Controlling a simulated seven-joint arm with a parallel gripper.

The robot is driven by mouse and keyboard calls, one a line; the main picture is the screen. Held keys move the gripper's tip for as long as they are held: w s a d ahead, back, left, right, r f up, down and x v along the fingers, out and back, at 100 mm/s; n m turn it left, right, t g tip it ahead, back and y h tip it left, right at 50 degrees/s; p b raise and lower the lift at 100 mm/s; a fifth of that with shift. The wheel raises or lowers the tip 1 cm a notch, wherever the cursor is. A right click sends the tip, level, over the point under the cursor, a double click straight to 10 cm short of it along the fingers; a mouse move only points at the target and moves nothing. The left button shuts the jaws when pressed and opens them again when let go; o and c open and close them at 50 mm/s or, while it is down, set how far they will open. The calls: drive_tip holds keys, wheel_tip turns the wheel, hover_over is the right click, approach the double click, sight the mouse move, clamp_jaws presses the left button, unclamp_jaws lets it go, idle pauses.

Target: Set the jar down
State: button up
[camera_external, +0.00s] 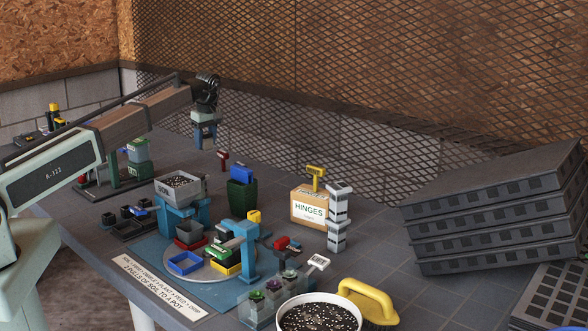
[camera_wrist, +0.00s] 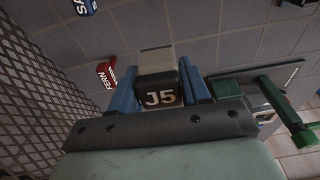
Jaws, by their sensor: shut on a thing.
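My gripper (camera_external: 205,143) hangs at the end of the raised arm, over the back left part of the bench. Its blue fingers point down in the external view. In the wrist view, the blue fingers of my gripper (camera_wrist: 157,88) stand on both sides of a pale, boxy piece, the jar (camera_wrist: 156,58) as far as I can tell. My gripper is shut on it. Most of the jar is hidden by the fingers and the dark J5 block. I cannot tell how far its base is above the bench.
A red FERN tag (camera_wrist: 106,76) stands near the fingers in the wrist view. A soil bin (camera_external: 180,187), green bin (camera_external: 241,194), HINGES box (camera_external: 310,207) and stacked grey trays (camera_external: 490,215) crowd the bench. Wire mesh (camera_external: 330,80) rises behind.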

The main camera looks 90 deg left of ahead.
wheel_tip(320, 180, up, 8)
drive_tip(key=shift+w+r, duration=0.15)
drive_tip(key=shift+r, duration=0.05)
drive_tip(key=w+d+m, duration=0.2)
drive_tip(key=w+d, duration=0.4)
drive_tip(key=w, duration=0.3)
drive_tip(key=w+d+m, duration=0.2)
drive_tip(key=w+d, duration=0.3)
drive_tip(key=w, duration=0.5)
drive_tip(key=m+t, duration=0.2)
drive_tip(key=m, duration=1.1)
hover_over(408, 296)
drive_tip(key=shift+s+d+f, duration=0.1)
drive_tip(key=shift+f, duration=5.3)
drive_tip(key=shift+s+d+f, duration=0.1)
drive_tip(key=shift+f, duration=5.25)
drive_tip(key=o, duration=1.1)
drive_tip(key=shift+f, duration=0.1)
drive_tip(key=shift+c, duration=0.2)
